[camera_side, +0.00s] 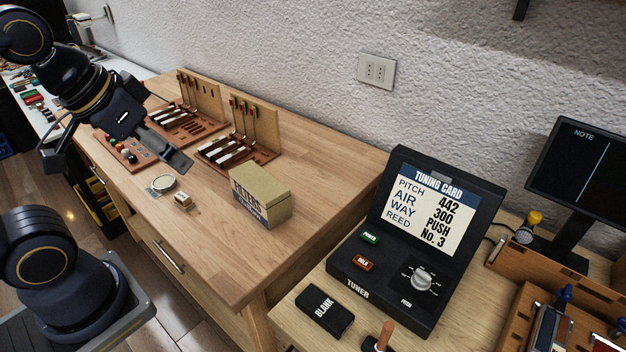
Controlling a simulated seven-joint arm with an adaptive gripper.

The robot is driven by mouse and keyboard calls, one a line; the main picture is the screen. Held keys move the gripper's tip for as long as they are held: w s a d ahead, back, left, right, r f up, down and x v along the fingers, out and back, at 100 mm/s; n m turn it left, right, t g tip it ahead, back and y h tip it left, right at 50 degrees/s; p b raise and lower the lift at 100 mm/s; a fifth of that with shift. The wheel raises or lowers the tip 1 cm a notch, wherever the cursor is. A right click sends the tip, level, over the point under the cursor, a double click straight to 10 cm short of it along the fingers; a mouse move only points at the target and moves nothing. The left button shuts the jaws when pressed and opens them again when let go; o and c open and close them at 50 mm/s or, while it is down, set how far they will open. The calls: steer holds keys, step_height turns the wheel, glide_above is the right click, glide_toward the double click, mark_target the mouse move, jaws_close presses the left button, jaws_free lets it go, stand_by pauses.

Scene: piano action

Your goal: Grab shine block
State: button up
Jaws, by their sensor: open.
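A small brown block with a pale label (184,201) lies on the wooden bench (325,165). It may be the shine block, but its label is too small to read. My gripper (115,160) is open and empty at the upper left, above the bench's front left part. It is apart from the small block, higher and to the left of it. The block is in plain view and not covered by my arm.
Wooden tool racks (245,145) stand behind. The bench's right part is clear.

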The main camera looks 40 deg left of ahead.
steer(key=n+g, duration=0.1)
steer(key=g, duration=0.5)
glide_above(182, 196)
step_height(182, 196, down, 11)
step_height(182, 196, down, 11)
steer(key=shift+a+r, duration=0.1)
steer(key=shift+a, duration=0.05)
step_height(182, 196, down, 6)
steer(key=shift+r, duration=0.1)
